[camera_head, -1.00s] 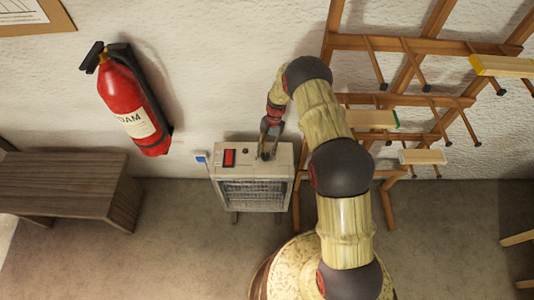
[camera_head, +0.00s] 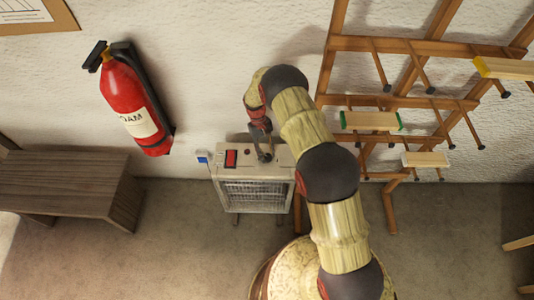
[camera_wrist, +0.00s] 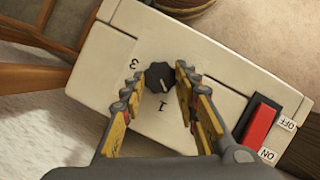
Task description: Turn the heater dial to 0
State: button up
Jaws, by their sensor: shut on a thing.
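The white heater (camera_head: 250,198) stands on the floor against the wall in the head view; its top panel (camera_wrist: 225,72) fills much of the wrist view. The dark heater dial (camera_wrist: 160,76) sits on that panel, with a pale pointer mark towards the picture's lower right. A printed 3 shows left of the dial and a 1 below it; no 0 is visible. My gripper (camera_wrist: 159,80) has its yellow-sided fingers on either side of the dial and is shut on it. In the head view my gripper (camera_head: 264,153) reaches down onto the heater's top, and the dial is too small to read.
A red rocker switch (camera_wrist: 260,124) marked ON and OFF is beside my right finger. A wooden rack (camera_head: 350,43) with pegs and small boards stands right of the heater. A fire extinguisher (camera_head: 131,110) hangs on the wall, and a wooden bench (camera_head: 75,185) stands at left.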

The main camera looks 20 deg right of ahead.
jog(key=n, duration=0.1)
jog(key=n+h, duration=0.1)
jog(key=n, duration=0.1)
jog(key=n+t+p, duration=0.1)
jog(key=n, duration=0.1)
jog(key=shift+s+a+h, duration=0.1)
jog(key=shift+a+h, duration=0.15)
jog(key=shift+h, duration=0.15)
jog(key=shift+n+t+h, duration=0.3)
jog(key=shift+n, duration=0.9)
jog(key=shift+s, duration=0.1)
jog(key=o, duration=1.2)
jog(key=shift+c, duration=0.2)
jog(key=v, duration=1.2)
